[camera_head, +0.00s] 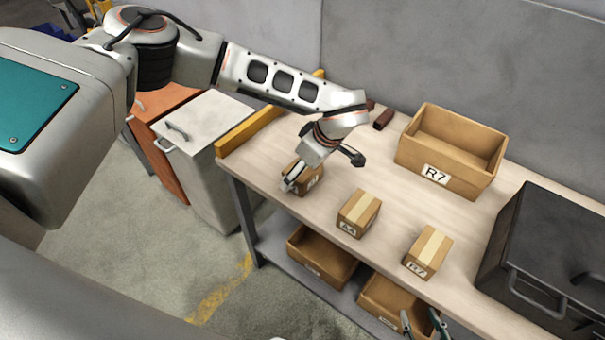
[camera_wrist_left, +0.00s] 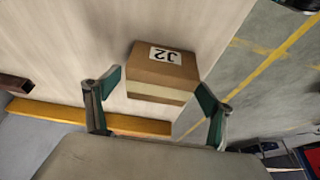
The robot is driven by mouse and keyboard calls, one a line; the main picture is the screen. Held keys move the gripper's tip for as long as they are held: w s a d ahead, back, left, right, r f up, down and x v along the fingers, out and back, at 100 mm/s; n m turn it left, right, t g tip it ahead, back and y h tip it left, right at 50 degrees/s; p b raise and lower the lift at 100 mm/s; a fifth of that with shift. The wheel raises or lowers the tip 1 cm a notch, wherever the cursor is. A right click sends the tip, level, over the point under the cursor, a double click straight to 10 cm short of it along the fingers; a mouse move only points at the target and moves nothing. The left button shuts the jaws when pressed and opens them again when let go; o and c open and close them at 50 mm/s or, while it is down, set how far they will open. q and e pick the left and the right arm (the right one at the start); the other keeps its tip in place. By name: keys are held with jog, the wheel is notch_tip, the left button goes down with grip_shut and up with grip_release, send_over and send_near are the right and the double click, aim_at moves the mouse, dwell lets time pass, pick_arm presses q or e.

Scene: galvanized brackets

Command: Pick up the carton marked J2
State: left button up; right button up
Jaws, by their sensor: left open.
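The carton marked J2 (camera_wrist_left: 163,70) is a small brown box with a pale tape strip. Its label reads upside down in the left wrist view. In the head view the carton (camera_head: 314,181) is near the table's left end, partly hidden by my left gripper. My left gripper (camera_wrist_left: 158,86) is open, with the carton ahead of it and between the lines of its fingers. I cannot tell whether the fingertips reach past its near face. My right gripper (camera_head: 421,319) shows at the bottom of the head view, its fingers apart and empty.
An open box marked R7 (camera_head: 452,150) and a black case (camera_head: 550,250) stand farther right. A yellow rail (camera_head: 250,130) edges the table's left end. Open boxes sit on the shelf below.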

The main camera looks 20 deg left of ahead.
pick_arm(q)
jog(key=shift+c, duration=0.4)
jog(key=c, duration=1.3)
